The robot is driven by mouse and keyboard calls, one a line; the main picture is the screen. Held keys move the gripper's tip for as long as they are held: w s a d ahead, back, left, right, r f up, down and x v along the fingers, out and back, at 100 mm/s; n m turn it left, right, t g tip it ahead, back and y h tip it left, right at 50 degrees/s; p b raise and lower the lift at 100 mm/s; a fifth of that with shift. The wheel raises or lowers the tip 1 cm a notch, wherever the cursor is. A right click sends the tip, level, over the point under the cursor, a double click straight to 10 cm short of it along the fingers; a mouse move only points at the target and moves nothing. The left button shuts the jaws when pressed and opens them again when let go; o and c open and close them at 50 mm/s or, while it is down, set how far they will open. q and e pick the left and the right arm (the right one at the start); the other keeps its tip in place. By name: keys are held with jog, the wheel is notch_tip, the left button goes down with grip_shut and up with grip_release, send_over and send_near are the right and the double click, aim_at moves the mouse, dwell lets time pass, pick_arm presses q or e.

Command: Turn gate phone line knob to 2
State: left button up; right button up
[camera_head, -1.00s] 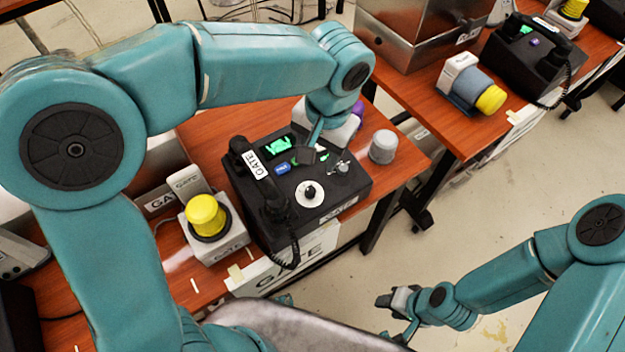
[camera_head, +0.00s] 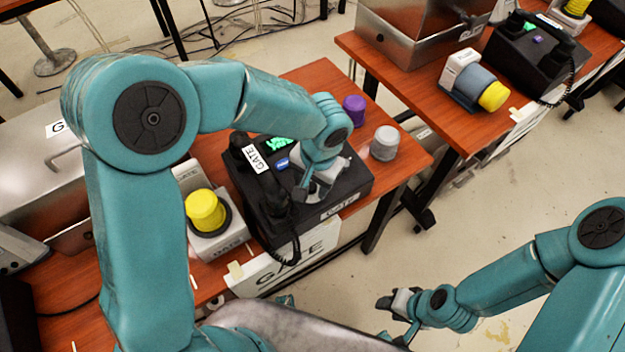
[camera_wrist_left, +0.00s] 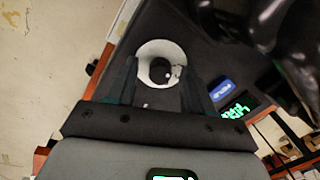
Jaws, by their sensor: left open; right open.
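The black gate phone (camera_head: 352,182) sits on the wooden table, with its handset (camera_head: 262,185) along its left side. My left gripper (camera_head: 312,192) is over the phone's front half and hides the line knob in the head view. In the left wrist view the knob (camera_wrist_left: 159,70) is a dark round piece on a white dial (camera_wrist_left: 150,48). My left gripper (camera_wrist_left: 158,88) is open there, one finger on either side of the knob's position; I cannot tell whether they touch it. The knob's setting is not readable. My right gripper (camera_head: 392,303) is open and empty, off to the right above the floor.
A yellow-topped beacon (camera_head: 206,212) stands left of the phone. A purple cylinder (camera_head: 354,108) and a grey one (camera_head: 384,143) stand behind and right. The phone has a green display (camera_head: 279,145) and blue button (camera_head: 282,163). Another table with a phone (camera_head: 530,55) is at upper right.

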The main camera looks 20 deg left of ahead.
pick_arm(q)
grip_shut()
jog(key=shift+m, duration=0.4)
jog(key=m, duration=0.2)
jog(key=shift+m+p, duration=0.3)
jog(key=shift+m, duration=0.1)
jog(key=shift+w+d+m+p, duration=0.1)
jog(key=shift+m+p, duration=0.2)
jog(key=shift+m, duration=1.7)
grip_release()
jog(key=shift+r, duration=0.1)
